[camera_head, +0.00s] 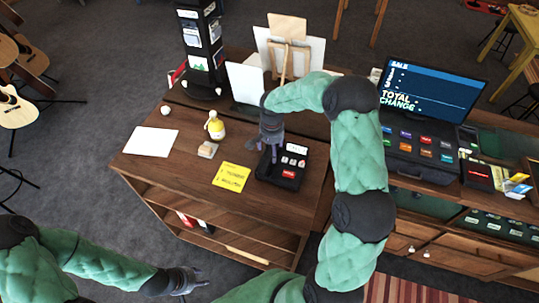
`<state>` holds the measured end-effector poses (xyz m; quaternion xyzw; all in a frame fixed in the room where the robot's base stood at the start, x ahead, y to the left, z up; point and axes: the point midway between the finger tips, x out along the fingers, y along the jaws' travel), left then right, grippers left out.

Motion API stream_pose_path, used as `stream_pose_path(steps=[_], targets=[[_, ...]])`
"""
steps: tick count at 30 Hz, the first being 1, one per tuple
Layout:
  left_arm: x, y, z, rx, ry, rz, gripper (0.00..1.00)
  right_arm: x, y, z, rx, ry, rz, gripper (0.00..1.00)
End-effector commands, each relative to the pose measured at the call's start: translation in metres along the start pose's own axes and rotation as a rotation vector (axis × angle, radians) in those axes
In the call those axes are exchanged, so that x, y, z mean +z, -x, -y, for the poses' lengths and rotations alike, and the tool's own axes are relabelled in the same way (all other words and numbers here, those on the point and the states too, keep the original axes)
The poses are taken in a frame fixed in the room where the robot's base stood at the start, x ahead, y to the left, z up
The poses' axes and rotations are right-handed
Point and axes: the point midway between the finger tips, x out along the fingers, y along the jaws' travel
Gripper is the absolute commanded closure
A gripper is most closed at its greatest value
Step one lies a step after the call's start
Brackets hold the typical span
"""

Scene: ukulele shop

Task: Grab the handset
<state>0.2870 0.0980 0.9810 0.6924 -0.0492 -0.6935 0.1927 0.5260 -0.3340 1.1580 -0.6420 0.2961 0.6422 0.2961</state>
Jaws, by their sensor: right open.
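A black device with a small white screen and white and red keys (289,174), the likeliest handset, lies on the wooden counter (260,208). My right gripper (267,158) points down over its left side. Its fingers are apart, and they partly cover the device. I cannot tell whether they touch it. My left gripper (200,280) is low at the left, away from the counter and in front of it. Its fingers are too small to read.
A yellow note (231,177), a small block (208,150), a yellow bottle (215,128) and white paper (151,141) lie left of the device. A black display stand (203,50) and register screen (432,92) stand behind. Guitars are at far left.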

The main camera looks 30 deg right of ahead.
Motion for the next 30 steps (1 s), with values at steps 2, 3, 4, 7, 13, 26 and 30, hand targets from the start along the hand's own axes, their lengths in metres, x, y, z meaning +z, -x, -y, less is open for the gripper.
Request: stream_pose_path(steps=[2, 3, 4, 7, 13, 26, 30], targets=[[0.000, 0.007, -0.002, 0.000, 0.000, 0.000, 0.60, -0.001, -0.011, 0.000, 0.002, 0.000, 0.004, 0.21], [0.001, 0.009, -0.003, 0.000, 0.000, 0.000, 0.60, -0.001, -0.016, 0.000, 0.003, 0.000, 0.005, 0.21], [0.001, 0.010, -0.004, 0.000, 0.000, 0.000, 0.60, -0.002, -0.020, 0.000, 0.003, 0.000, 0.004, 0.21], [0.001, 0.011, -0.004, 0.000, 0.000, 0.000, 0.60, -0.002, -0.032, 0.001, 0.002, -0.001, 0.003, 0.21], [0.001, 0.012, -0.004, 0.000, 0.000, 0.000, 0.60, -0.003, -0.041, 0.001, 0.000, 0.001, 0.000, 0.21], [0.001, 0.012, -0.004, 0.000, 0.000, 0.000, 0.60, -0.002, -0.041, 0.001, 0.000, 0.000, 0.001, 0.88], [0.001, 0.012, -0.004, 0.000, 0.000, 0.000, 0.60, -0.003, -0.040, 0.001, 0.000, 0.000, 0.000, 0.89]])
